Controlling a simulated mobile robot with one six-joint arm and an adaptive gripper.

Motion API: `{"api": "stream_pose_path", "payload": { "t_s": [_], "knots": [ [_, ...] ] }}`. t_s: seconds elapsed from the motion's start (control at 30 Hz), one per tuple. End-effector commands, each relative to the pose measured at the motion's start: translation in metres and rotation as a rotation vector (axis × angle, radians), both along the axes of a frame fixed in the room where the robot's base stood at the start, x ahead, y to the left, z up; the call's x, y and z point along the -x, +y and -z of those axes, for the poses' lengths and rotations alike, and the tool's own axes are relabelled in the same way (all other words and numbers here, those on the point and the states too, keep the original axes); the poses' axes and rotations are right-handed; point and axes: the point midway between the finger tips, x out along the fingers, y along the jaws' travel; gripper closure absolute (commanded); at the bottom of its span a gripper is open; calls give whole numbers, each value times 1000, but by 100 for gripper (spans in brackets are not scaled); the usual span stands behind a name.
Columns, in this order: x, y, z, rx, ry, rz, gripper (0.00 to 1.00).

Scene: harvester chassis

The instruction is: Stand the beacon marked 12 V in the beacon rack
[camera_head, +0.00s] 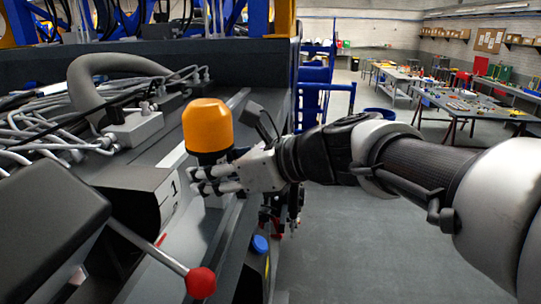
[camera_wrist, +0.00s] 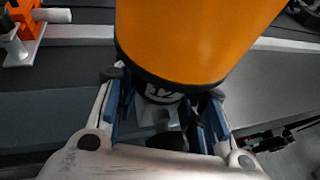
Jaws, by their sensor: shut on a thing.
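A beacon with an orange dome (camera_head: 207,126) and a black base is upright between the fingers of my gripper (camera_head: 212,178) in the head view. In the wrist view the orange dome (camera_wrist: 195,35) fills the top middle. Part of a white marking that looks like "12" shows on its black base, and the rest is hidden. My gripper (camera_wrist: 162,98) is shut on the base. The beacon is above a dark ledge of the chassis; I cannot tell whether its underside touches anything. I cannot make out the beacon rack for certain.
A dark box marked "1" (camera_head: 166,197) is left of my gripper. A lever with a red knob (camera_head: 200,283) is in front. Grey cables (camera_head: 50,140) and a thick hose (camera_head: 80,80) lie at left. A blue cap (camera_head: 260,243) is below. Open floor (camera_head: 350,240) is at right.

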Motion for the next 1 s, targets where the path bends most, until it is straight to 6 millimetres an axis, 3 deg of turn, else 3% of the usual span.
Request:
{"api": "stream_pose_path", "payload": {
  "t_s": [1.0],
  "knots": [
    [0, 0, -48, -3, -4, 1, 100]
  ]
}}
